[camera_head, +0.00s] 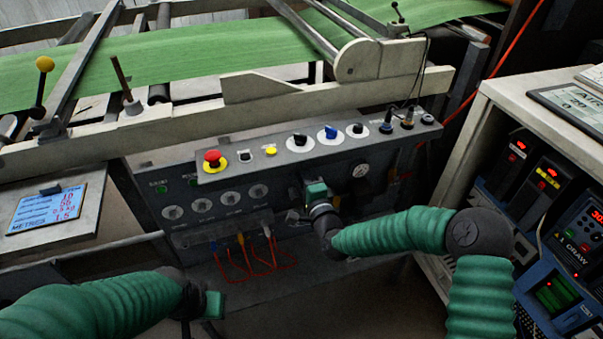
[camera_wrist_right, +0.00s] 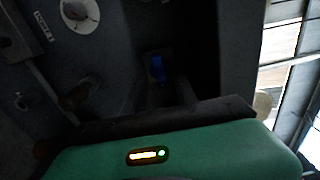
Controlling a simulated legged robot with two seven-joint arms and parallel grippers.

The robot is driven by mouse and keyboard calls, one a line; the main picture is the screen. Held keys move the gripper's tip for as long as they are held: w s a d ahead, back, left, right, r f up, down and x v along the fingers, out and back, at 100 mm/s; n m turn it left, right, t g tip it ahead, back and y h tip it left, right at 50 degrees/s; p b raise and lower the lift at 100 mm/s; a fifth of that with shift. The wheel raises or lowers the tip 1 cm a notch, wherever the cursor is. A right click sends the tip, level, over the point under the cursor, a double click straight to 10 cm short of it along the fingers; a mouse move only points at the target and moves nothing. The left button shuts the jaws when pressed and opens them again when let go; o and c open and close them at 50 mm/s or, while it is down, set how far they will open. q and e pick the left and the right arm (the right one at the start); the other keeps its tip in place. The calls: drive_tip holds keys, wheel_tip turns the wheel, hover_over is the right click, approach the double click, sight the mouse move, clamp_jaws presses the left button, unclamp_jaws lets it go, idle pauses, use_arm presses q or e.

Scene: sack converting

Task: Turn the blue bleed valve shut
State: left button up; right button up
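A small blue handle (camera_wrist_right: 157,68), which looks like the bleed valve, shows in the right wrist view in a dark recess of the panel. It stands roughly upright in that picture. My right gripper (camera_head: 312,192) is close to the front of the grey panel in the head view and hides what lies behind it. In the wrist view its dark fingers (camera_wrist_right: 164,92) look apart, with the blue handle just beyond their tips; contact cannot be told in the dim light. My left gripper (camera_head: 208,305) is low at the left, away from the panel, its fingers unclear.
The control panel (camera_head: 290,165) carries a red emergency button (camera_head: 213,158), a blue-topped selector knob (camera_head: 330,132), several dials and a gauge (camera_head: 360,170). Red cables (camera_head: 245,262) hang below. A cabinet with instruments (camera_head: 545,190) stands at the right. Green sheet (camera_head: 180,62) runs above.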

drive_tip(key=p+v, duration=0.4)
drive_tip(key=v, duration=1.2)
drive_tip(key=shift+s, duration=0.4)
drive_tip(key=shift+d, duration=0.1)
